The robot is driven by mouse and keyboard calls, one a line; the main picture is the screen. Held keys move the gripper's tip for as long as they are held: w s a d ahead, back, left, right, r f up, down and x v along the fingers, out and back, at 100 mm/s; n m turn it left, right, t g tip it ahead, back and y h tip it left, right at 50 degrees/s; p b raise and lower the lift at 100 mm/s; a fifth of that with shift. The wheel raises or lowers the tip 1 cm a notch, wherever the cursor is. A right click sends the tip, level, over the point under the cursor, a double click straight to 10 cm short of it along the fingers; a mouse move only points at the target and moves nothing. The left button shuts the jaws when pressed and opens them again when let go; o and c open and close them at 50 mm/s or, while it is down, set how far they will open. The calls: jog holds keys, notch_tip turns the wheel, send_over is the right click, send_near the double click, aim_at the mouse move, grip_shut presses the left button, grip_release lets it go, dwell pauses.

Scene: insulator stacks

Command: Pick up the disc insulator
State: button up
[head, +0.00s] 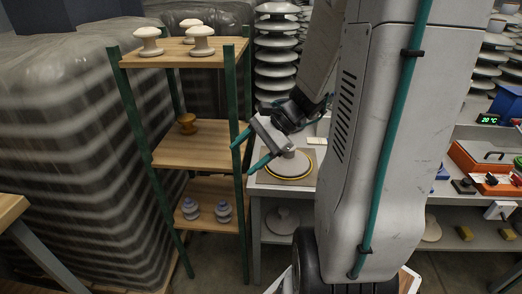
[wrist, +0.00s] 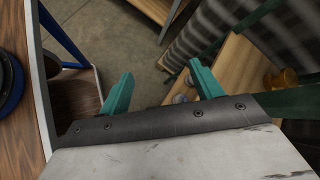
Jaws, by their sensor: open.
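A pale grey disc insulator (head: 288,166) with a yellow ring around its rim lies flat on a mat on the grey table, in the head view. My gripper (head: 243,158) is at the left of the disc, in front of the table's left end, with teal fingers apart and pointing left and down. It is not around the disc; part of the disc's top is hidden behind it. In the wrist view my gripper (wrist: 160,70) is open with nothing between the fingers, over the floor and shelves. I cannot make out the disc there.
A green-post shelf rack (head: 195,158) stands close left of my gripper. It holds white mushroom-shaped insulators (head: 200,40), a brown insulator (head: 187,123) and two grey-blue ones (head: 222,211). Wrapped stacks (head: 70,130) fill the left. A red-orange case (head: 485,160) lies on the right.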

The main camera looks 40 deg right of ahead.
jog(key=d+f+m+t+h, duration=0.1)
jog(key=d+f+m+t, duration=0.35)
jog(key=d+m, duration=0.4)
jog(key=m+t+h, duration=0.3)
jog(key=m+h, duration=0.1)
jog(key=m, duration=0.2)
send_over(303, 168)
jog(key=a, duration=0.4)
jog(key=shift+n, duration=0.25)
jog(key=f, duration=0.6)
jog(key=shift+s+a+f, duration=0.1)
jog(key=shift+s+f, duration=0.2)
jog(key=shift+s, duration=0.1)
jog(key=d+m, duration=0.1)
jog(key=d+m+h, duration=0.1)
jog(key=d+m+t+h, duration=0.1)
jog(key=shift+w+d+f, duration=0.2)
jog(key=shift+w+d, duration=0.05)
jog(key=shift+d, duration=0.15)
jog(key=shift+w+d, duration=0.2)
jog(key=shift+d, duration=0.1)
jog(key=x, duration=0.7)
jog(key=shift+w+d+f, duration=0.25)
grip_shut()
